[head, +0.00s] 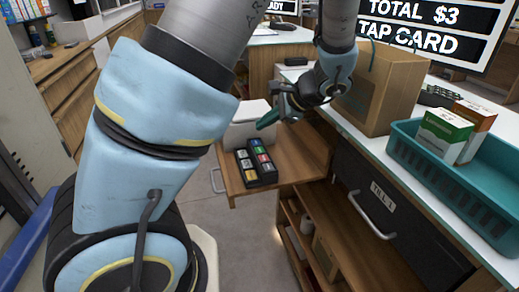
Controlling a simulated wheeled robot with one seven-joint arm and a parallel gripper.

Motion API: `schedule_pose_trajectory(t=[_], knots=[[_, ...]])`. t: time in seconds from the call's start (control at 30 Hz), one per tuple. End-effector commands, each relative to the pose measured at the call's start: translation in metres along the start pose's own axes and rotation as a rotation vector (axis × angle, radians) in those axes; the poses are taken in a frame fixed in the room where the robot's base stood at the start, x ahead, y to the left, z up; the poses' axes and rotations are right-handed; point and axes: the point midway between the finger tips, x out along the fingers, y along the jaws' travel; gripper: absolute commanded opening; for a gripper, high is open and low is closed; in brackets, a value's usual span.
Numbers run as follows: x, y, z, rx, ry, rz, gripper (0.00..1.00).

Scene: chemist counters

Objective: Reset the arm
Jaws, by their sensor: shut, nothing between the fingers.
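My arm fills the left and middle of the head view, with large light-blue and dark links rising and bending over to the right. My gripper (272,117) hangs at the end of the arm, above the open wooden drawer (307,160). Its fingers are shut with nothing seen between them. Inside the drawer are a black tray (243,175) of small coloured items and a white box (235,131).
A payment screen (420,28) stands behind. Grey floor (240,235) shows between the counters.

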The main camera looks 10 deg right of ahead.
Motion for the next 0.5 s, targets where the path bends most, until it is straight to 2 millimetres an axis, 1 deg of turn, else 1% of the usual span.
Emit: schedule_pose_trajectory(t=[0.17,0.27,0.37,0.5], knots=[[0.0,0.0,0.0,-0.001,0.0,0.001,0.0],[0.004,0.002,0.007,-0.026,0.003,0.03,0.0],[0.015,0.009,0.026,-0.103,0.016,0.116,0.0],[0.031,0.029,0.063,-0.299,0.053,0.301,0.0]])
